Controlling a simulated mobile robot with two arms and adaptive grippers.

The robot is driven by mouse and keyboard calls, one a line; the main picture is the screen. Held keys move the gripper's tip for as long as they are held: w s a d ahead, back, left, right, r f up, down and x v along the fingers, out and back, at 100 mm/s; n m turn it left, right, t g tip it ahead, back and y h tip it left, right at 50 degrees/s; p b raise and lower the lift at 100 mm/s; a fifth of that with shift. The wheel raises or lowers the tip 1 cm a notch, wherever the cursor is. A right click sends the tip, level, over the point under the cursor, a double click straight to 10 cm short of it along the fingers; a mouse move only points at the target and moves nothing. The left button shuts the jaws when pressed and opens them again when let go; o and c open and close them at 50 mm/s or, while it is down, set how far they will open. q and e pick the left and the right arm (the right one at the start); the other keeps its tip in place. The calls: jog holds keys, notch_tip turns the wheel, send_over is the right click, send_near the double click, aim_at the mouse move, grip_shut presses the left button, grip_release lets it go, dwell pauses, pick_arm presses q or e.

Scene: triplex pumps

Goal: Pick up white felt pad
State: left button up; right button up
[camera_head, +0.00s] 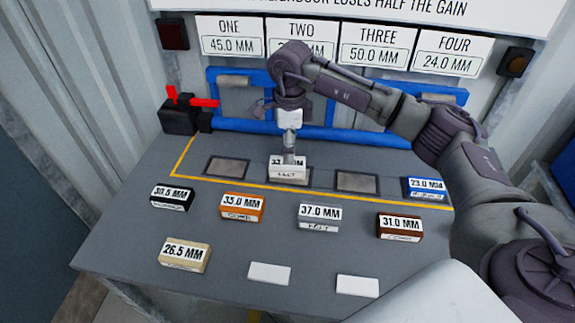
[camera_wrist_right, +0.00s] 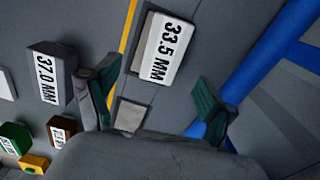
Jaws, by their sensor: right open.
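The white felt pad (camera_head: 288,174) is a white block labelled 33.5 MM, standing on the middle dark square behind the yellow line. In the right wrist view the pad (camera_wrist_right: 160,50) lies ahead of the fingers, its label facing the camera. My right gripper (camera_head: 289,157) is just above or behind the pad in the head view and partly covers its label. In the right wrist view the gripper (camera_wrist_right: 153,100) has its green-padded fingers spread wide with nothing between them. Whether a finger touches the pad cannot be told. My left gripper is out of view.
Two bare dark squares (camera_head: 226,168) (camera_head: 357,182) flank the pad. In front are black (camera_head: 172,198), orange (camera_head: 241,208), grey (camera_head: 319,218), brown (camera_head: 399,228) and tan (camera_head: 184,256) blocks. A blue block (camera_head: 426,188) stands right. Blue pipes (camera_head: 340,134) run behind.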

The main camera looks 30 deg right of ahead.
aim_at(287, 167)
jog(key=shift+w+d+f+p, duration=0.1)
jog(key=shift+f+p, duration=0.3)
jog(key=shift+f, duration=1.2)
jog(key=shift+w+f+p, duration=0.1)
jog(key=shift+f+p, duration=0.3)
jog(key=shift+f, duration=1.2)
jog(key=c, duration=1.3)
jog(key=shift+o, duration=0.2)
jog(key=shift+r, duration=0.1)
